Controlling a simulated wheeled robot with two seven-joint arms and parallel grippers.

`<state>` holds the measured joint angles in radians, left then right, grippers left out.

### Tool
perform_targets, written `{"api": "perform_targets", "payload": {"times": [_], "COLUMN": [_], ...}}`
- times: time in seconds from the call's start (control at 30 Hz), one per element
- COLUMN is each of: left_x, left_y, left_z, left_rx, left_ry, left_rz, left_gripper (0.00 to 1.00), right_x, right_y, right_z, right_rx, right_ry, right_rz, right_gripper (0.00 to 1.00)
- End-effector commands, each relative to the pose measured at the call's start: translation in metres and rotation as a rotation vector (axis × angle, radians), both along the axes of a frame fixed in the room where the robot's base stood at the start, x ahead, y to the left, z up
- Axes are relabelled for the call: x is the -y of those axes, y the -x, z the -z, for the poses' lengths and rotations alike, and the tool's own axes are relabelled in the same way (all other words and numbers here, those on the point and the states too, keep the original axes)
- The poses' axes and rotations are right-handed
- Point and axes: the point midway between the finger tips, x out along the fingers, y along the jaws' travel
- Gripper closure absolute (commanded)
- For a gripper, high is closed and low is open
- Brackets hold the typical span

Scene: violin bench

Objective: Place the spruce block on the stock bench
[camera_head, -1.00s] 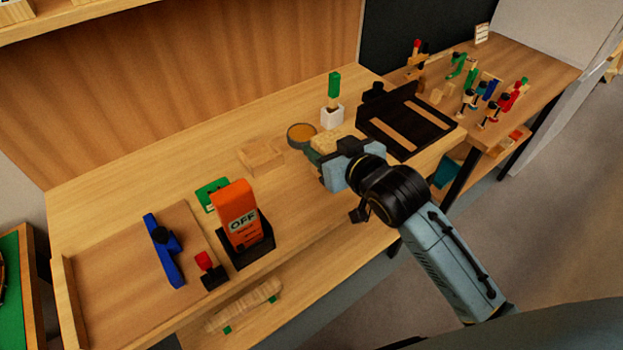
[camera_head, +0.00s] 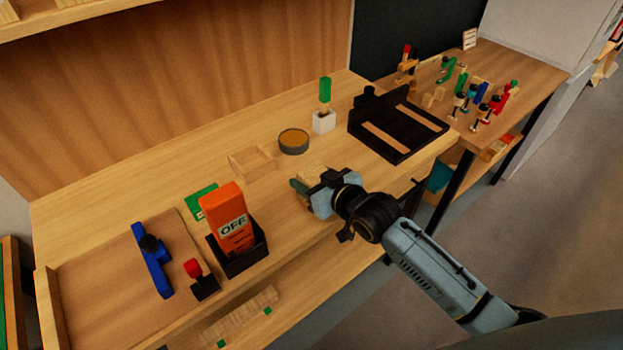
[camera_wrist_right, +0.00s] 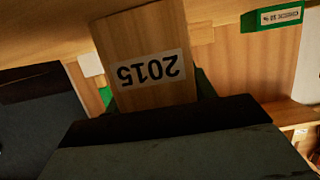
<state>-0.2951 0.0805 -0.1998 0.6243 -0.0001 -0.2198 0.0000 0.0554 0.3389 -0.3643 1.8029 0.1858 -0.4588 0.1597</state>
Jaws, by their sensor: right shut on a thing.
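The spruce block (camera_wrist_right: 142,52) is a pale wooden block with a white label reading 2015, upside down in the right wrist view. My right gripper (camera_head: 306,188) is shut on it. In the head view the block (camera_head: 312,173) shows just past the fingers, over the front part of the long workbench (camera_head: 130,190). I cannot tell whether it touches the bench top. The head view does not make clear which surface is the stock bench. My left gripper is not in view.
Near the block are a small wooden tray (camera_head: 237,164), a round tin (camera_head: 293,142) and a white holder with a green-handled tool (camera_head: 324,122). A black slotted rack (camera_head: 405,138) stands right. A second bench (camera_head: 535,85) holds several clamps.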

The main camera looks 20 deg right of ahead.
Motion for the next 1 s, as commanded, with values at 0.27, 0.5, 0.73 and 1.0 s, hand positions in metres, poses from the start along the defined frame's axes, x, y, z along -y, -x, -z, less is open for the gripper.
{"api": "perform_targets", "payload": {"times": [0.27,0.5,0.73,1.0], "left_x": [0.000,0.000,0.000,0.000], "left_y": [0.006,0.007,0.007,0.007], "left_z": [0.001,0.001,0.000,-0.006], "left_rx": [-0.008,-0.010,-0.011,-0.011], "left_ry": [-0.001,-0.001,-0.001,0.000], "left_rz": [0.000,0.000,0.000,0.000], "left_gripper": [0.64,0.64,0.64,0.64], "right_x": [0.000,0.000,0.000,0.010], "right_y": [0.000,0.000,0.000,0.027], "right_z": [0.000,0.001,0.000,-0.010], "right_rx": [0.002,0.001,0.002,-0.002], "right_ry": [-0.001,0.000,-0.001,0.001], "right_rz": [0.000,0.000,0.000,0.000], "right_gripper": [0.72,0.24,0.24,0.24]}}
